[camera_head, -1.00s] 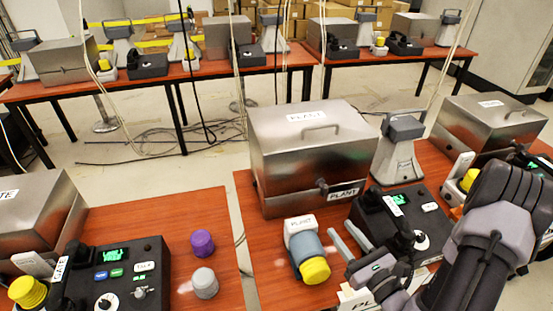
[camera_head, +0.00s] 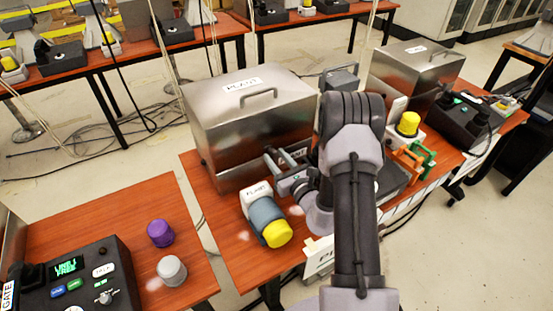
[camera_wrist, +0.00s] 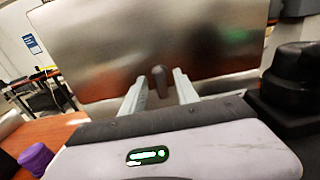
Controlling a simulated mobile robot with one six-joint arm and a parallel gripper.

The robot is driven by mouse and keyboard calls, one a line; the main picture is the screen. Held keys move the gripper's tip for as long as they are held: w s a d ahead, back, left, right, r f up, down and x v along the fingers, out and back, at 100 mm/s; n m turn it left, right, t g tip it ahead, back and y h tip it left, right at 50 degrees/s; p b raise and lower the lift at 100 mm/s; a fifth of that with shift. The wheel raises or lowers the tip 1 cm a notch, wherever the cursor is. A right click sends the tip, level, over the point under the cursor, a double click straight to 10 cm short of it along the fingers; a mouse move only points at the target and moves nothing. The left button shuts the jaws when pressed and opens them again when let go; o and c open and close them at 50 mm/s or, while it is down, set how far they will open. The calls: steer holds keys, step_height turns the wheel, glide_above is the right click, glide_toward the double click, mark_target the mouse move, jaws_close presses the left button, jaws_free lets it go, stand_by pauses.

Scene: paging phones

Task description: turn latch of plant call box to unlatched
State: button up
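The plant call box (camera_head: 225,125) is a brushed metal box with a lid handle and a PLANT label on top, and its lid is down. Its latch (camera_wrist: 158,78) is a small dark upright knob on the front face in the wrist view. My gripper (camera_wrist: 160,88) is open, with one finger on each side of the latch and gaps to both. I cannot tell whether the fingertips reach past the latch.
A dark phone unit is partly hidden behind my arm. Another metal box (camera_head: 415,70) and a yellow button (camera_head: 408,124) are to the right. Purple (camera_head: 160,233) and grey (camera_head: 172,271) knobs are on the left table.

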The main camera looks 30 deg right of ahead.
jaws_close()
steer(key=shift+r+m, duration=0.1)
steer(key=shift+m, duration=0.2)
steer(key=m+p, duration=0.3)
steer(key=shift+m, duration=0.3)
steer(key=m+p, duration=0.2)
steer(key=m, duration=0.3)
steer(key=shift+d+m+p, duration=0.15)
steer(key=shift+m+p, duration=0.15)
steer(key=shift+p, duration=0.1)
steer(key=shift+f+m+p, duration=0.15)
steer(key=shift+m+p, duration=0.6)
steer(key=shift+m, duration=1.25)
steer(key=shift+f+m+p, duration=0.15)
steer(key=shift+m+p, duration=0.6)
steer(key=shift+m, duration=1.25)
